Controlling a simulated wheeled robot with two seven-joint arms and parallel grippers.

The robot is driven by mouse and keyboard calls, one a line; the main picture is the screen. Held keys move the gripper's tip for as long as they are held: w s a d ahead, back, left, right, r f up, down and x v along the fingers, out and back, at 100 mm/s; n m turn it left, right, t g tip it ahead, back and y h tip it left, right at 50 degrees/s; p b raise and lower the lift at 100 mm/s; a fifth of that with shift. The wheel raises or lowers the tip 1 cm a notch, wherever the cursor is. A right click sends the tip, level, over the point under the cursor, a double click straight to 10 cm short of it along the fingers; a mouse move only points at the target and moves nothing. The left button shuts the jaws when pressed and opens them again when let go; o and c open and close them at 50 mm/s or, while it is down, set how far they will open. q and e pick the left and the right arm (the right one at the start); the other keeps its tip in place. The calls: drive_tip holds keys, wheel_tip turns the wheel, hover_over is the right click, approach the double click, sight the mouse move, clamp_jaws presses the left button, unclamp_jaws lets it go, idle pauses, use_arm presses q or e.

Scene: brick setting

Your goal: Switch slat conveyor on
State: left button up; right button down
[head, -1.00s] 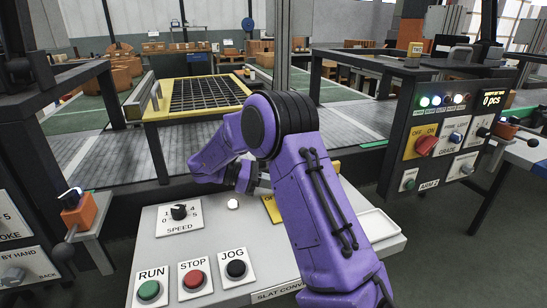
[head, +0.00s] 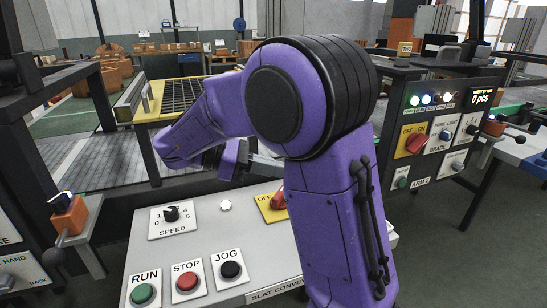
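The slat conveyor's light grey control panel (head: 208,248) is at the lower middle of the head view. It carries a green RUN button (head: 143,294), a red STOP button (head: 187,281), a black JOG button (head: 231,269) and a black SPEED knob (head: 172,214). A red rotary switch (head: 278,201) on a yellow plate (head: 264,208) is partly hidden behind my purple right arm. My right gripper (head: 264,168) shows only as a grey part above and behind the switch; its fingertips are hidden. My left gripper is out of view.
The slatted conveyor bed (head: 95,165) runs behind the panel, with a yellow-framed grid (head: 183,95) over it. Another panel (head: 432,140) with a red OFF/ON switch and lit lamps stands at right. An orange lever box (head: 69,217) is at left.

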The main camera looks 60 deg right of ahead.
drive_tip(key=s+a+p, duration=0.1)
drive_tip(key=a+r+p, duration=0.1)
drive_tip(key=shift+s+a+r, duration=0.2)
drive_tip(key=shift+s+a, duration=0.15)
drive_tip(key=shift+s, duration=0.05)
idle(0.3)
